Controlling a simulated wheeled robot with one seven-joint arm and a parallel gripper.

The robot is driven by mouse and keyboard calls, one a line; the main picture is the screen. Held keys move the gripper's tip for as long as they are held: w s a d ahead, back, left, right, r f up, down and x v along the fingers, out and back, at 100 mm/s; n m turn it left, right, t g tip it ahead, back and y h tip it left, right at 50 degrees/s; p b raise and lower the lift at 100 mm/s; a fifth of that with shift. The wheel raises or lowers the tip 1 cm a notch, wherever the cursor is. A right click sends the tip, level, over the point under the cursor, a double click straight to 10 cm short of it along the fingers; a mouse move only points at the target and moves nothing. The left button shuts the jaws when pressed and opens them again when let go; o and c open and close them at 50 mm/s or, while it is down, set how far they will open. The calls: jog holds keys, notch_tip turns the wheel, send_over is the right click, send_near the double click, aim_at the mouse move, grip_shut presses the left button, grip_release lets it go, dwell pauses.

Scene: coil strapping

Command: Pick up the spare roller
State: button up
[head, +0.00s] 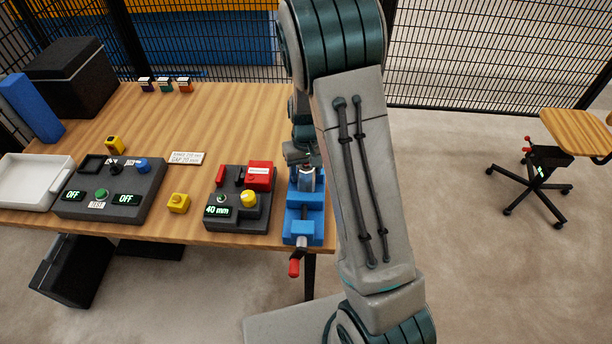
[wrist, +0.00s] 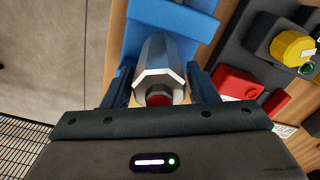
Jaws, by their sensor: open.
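A silver faceted piece with a dark, red-ringed end (wrist: 158,62) sits at the blue vise (wrist: 178,14). In the head view the piece (head: 307,180) stands in the vise (head: 303,224) at the table's right front edge. No label marks anything as the spare roller, so I cannot tell whether this piece is it. My gripper (wrist: 160,74) is open, with one dark finger on each side of the piece. I cannot tell whether the fingers touch it. In the head view my arm hides part of the gripper.
Left of the vise is a dark box (head: 235,226) reading 40 mm, with a red block and a yellow knob. A yellow block (head: 178,204), a control panel (head: 108,190) and a white tray (head: 30,181) stand further left. The table's back middle is mostly clear.

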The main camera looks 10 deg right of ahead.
jog(key=shift+f, duration=1)
jog(key=c, duration=1.1)
jog(key=shift+r, duration=0.1)
